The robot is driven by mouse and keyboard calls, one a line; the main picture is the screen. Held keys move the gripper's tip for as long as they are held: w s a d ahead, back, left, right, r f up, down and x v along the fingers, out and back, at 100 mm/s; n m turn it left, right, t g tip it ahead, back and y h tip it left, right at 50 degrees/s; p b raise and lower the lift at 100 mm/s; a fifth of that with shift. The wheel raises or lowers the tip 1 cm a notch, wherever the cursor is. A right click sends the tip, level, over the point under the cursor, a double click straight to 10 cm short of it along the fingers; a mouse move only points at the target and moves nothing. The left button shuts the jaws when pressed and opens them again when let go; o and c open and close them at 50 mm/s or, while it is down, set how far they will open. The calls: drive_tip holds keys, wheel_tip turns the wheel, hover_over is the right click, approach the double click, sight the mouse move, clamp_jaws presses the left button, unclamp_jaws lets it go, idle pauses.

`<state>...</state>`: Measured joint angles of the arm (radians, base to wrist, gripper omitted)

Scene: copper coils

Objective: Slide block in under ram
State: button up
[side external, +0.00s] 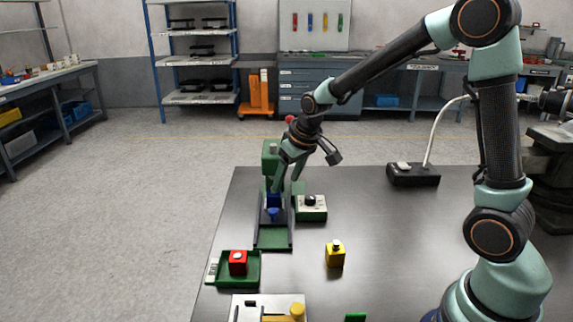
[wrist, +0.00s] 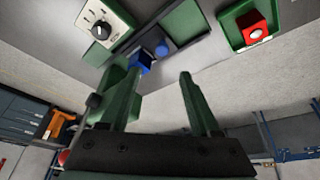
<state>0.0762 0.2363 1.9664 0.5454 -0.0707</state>
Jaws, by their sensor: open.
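A green press (side external: 270,157), its head at the top, stands at the far end of a dark track in a green base (side external: 272,240). A blue block (side external: 273,200) sits on the track in front of the press column, with a round blue knob (side external: 273,213) on its near side. Both also show in the wrist view, the block (wrist: 141,63) beside the knob (wrist: 162,49). My gripper (side external: 287,183) is open just above and behind the block, beside the press; I cannot tell whether a finger touches the block. The ram's lower face is hidden.
A control box (side external: 312,215) with a black dial stands right of the press. A red block (side external: 238,263) sits in a green tray (side external: 217,275). A panel (side external: 245,310) lies in front. The table's right middle is clear.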

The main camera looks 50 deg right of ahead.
sight(275, 210)
drive_tip(key=x, duration=1.2)
drive_tip(key=shift+a, duration=0.2)
clamp_jaws()
drive_tip(key=shift+d, duration=0.15)
idle(1.0)
